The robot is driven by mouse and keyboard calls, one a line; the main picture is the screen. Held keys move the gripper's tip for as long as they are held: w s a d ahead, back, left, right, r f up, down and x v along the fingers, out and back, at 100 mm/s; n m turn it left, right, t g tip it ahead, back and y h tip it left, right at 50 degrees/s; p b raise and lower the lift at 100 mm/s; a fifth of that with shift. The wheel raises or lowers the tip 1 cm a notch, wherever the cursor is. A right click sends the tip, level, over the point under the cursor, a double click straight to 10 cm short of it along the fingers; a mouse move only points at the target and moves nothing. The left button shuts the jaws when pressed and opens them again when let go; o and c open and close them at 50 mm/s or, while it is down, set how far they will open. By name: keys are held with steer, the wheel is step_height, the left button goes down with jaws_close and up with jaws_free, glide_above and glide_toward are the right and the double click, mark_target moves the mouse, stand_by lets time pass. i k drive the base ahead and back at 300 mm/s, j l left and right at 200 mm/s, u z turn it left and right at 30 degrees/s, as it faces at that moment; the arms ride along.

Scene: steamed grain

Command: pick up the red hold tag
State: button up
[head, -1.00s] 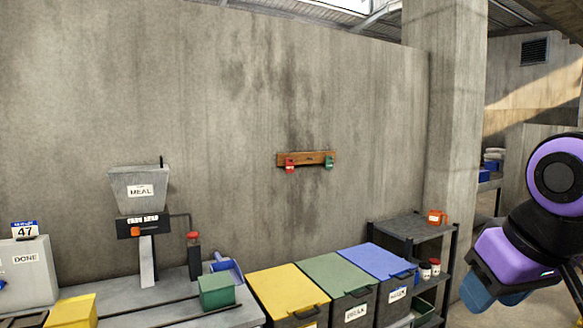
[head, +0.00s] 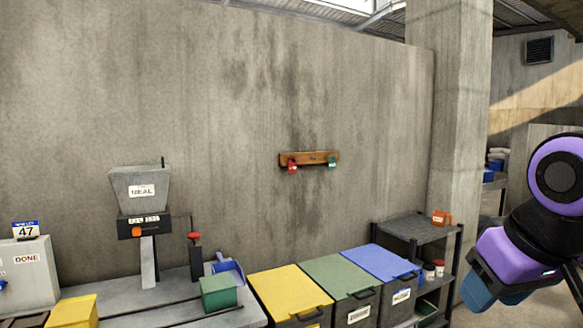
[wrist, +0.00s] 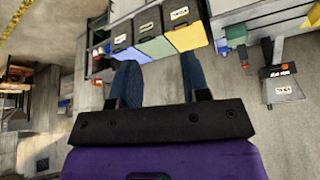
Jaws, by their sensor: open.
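The red hold tag (head: 292,166) hangs at the left end of a short wooden rail (head: 312,158) on the concrete wall, near the middle of the head view. A green tag (head: 332,162) hangs at the rail's right end. My gripper (head: 480,292) is at the lower right of the head view, well away from the rail. In the wrist view its two blue fingers (wrist: 158,65) stand apart with nothing between them. The wrist picture is upside down, and I cannot make out the red tag in it.
Yellow (head: 290,290), green (head: 340,273) and blue (head: 380,262) lidded bins stand below the rail. A dark shelf (head: 418,231) is right of them. A bench with a meal hopper (head: 140,188) and a green box (head: 219,292) is at left. The wall around the rail is bare.

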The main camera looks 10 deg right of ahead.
mark_target(293, 165)
steer(key=i+l+u, duration=0.3)
steer(key=i+l, duration=0.65)
steer(key=i, duration=0.35)
steer(key=i+l+u, duration=0.3)
steer(key=i+l, duration=0.85)
